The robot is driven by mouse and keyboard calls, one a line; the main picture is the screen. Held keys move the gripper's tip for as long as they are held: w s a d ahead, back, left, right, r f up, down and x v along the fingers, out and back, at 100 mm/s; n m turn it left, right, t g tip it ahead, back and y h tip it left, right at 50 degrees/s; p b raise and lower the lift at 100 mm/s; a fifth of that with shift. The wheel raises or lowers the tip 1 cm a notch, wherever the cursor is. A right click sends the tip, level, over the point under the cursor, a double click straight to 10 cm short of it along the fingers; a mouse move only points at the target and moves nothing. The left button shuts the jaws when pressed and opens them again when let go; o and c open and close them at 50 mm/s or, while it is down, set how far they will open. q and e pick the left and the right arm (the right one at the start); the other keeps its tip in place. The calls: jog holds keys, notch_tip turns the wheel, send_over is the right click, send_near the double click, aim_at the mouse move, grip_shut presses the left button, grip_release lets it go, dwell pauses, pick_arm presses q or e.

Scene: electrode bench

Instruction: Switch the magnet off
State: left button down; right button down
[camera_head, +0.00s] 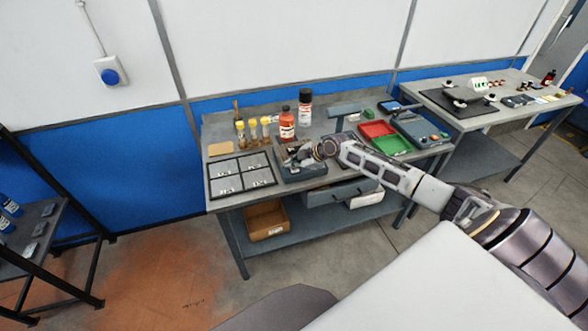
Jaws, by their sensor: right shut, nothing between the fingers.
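My right arm reaches in from the right across the bench (222,204). Its gripper (292,158) is shut and empty, over a dark grey block-like device (313,172) near the front edge. The gripper and wrist hide much of the top of this device, and I cannot tell whether they touch it. The device may be the magnet, but no switch on it can be made out at this size. My left gripper is not in view.
A tray of flat plates (243,174) lies left of the device. Yellow-capped vials (253,128), an orange bottle (287,124) and a black-capped bottle (305,107) stand behind. Red (377,129) and green (390,145) trays and a grey box (420,130) lie to the right.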

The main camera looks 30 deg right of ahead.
aim_at(293, 170)
jog(key=shift+f, duration=0.2)
jog(key=shift+r, duration=0.1)
dwell(0.4)
jog(key=shift+r+p, duration=0.4)
jog(key=shift+r, duration=0.25)
notch_tip(293, 170, up, 6)
jog(key=p, duration=0.4)
dwell(0.6)
dwell(0.5)
